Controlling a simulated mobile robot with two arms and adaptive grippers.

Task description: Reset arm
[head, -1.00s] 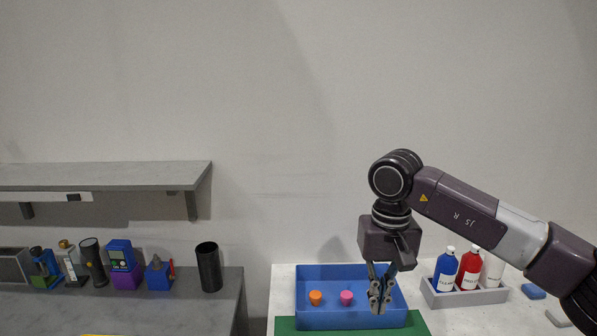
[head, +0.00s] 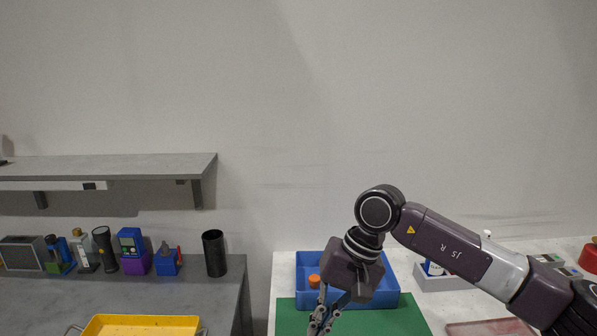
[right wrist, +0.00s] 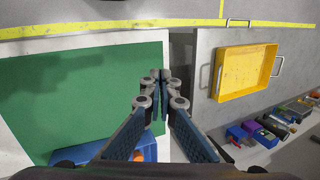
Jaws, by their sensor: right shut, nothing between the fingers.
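My right arm reaches in from the right in the head view. Its gripper (head: 322,320) is low over the green mat (head: 400,322), in front of the blue tray (head: 392,284). In the right wrist view the gripper (right wrist: 158,78) has its fingertips together with nothing between them. It hangs near the mat's edge, close to the gap between the two tables. An orange piece (head: 314,281) sits in the blue tray; my right wrist covers part of the tray. My left gripper is not in view.
A yellow tray (head: 140,326) lies on the left grey table; it also shows in the right wrist view (right wrist: 240,72). Several small objects and a black cup (head: 214,253) stand along that table's back. A grey bottle holder (head: 432,283) is behind my right arm. A shelf (head: 110,167) hangs above.

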